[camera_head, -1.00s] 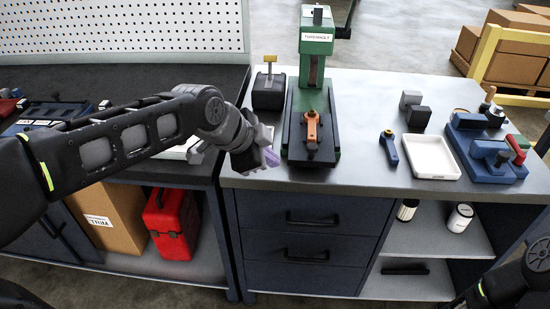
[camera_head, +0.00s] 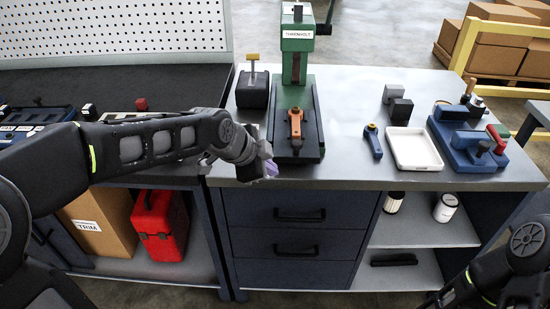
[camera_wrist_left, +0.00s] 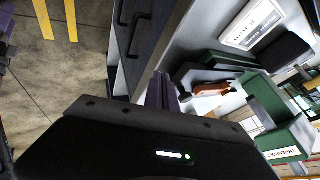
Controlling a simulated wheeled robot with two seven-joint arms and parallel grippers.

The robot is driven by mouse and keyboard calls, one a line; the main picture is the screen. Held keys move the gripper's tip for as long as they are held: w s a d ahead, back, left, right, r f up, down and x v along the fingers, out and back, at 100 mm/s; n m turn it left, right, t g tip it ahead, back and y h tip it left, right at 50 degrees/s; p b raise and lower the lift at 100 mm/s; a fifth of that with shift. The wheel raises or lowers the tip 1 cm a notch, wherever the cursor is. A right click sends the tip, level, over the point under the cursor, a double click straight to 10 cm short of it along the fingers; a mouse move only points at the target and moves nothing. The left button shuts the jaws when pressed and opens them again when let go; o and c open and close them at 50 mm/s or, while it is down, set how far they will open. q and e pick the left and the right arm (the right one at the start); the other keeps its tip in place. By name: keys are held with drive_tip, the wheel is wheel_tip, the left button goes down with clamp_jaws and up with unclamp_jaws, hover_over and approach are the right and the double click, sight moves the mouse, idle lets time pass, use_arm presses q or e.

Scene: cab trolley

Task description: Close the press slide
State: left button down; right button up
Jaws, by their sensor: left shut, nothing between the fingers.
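The press (camera_head: 298,42) is green with a white label and stands at the back left of the grey bench. Its slide carries an orange handle (camera_head: 295,124) on a long dark bed that runs toward the front edge. My left gripper (camera_head: 268,169) is shut and empty, left of the bed's front end and near the bench's front edge, apart from the handle in the picture. In the left wrist view its fingers (camera_wrist_left: 160,91) show together, with the orange handle (camera_wrist_left: 211,89) to their right. My right wrist shows at the lower right; its fingers cannot be made out.
A black block with a T-handle (camera_head: 253,88) stands left of the press. To the right are a blue-and-orange tool (camera_head: 372,140), a white tray (camera_head: 414,160), dark blocks (camera_head: 398,108) and a blue vise-like fixture (camera_head: 466,150). Drawers (camera_head: 297,216) lie below. Bench top right of the bed is partly clear.

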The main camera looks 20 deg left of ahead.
sight(275, 159)
use_arm(q)
drive_tip(key=w, duration=0.1)
drive_tip(key=w+f, duration=0.1)
drive_tip(key=w, duration=0.1)
drive_tip(key=w+f+p, duration=0.1)
drive_tip(key=w, duration=0.1)
drive_tip(key=shift+w+a+f, duration=0.15)
drive_tip(key=shift+w, duration=0.1)
use_arm(e)
drive_tip(key=shift+r, duration=0.5)
use_arm(q)
drive_tip(key=shift+w, duration=0.1)
use_arm(e)
drive_tip(key=shift+f, duration=0.1)
